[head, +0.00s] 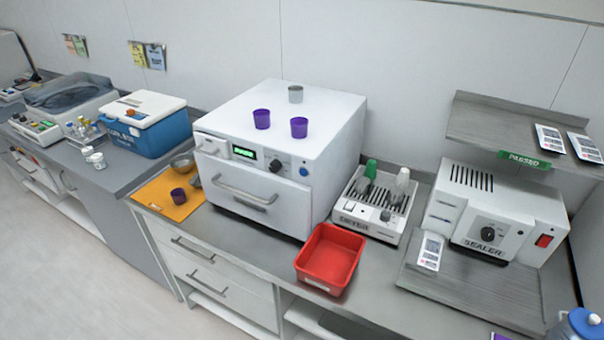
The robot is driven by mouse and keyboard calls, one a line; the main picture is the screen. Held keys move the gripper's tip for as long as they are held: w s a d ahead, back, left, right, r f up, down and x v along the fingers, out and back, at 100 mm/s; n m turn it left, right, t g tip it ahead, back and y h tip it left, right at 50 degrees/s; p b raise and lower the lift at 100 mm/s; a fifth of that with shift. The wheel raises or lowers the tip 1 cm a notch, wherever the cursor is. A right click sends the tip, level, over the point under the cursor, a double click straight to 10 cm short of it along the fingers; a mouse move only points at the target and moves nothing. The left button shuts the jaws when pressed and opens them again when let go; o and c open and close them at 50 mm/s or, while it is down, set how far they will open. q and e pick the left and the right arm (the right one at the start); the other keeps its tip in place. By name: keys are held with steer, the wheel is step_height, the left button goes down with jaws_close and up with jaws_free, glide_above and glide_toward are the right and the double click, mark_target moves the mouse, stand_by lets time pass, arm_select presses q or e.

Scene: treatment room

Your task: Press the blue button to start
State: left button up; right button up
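A small round blue button (304,172) is on the front panel of the white box-shaped machine (230,199), at the right end. To its left on the same panel are a black knob (275,166) and a lit green display (244,153). The machine's front door, with a grey bar handle (240,194), looks shut. Neither of my grippers shows in the head view, and nothing covers the button.
Two purple cups (299,127) and a grey cup (296,94) stand on the machine. A red bin (329,260) is in front on the right. A dryer rack (375,205) and a sealer (500,216) stand further right. An orange mat (155,196) lies left.

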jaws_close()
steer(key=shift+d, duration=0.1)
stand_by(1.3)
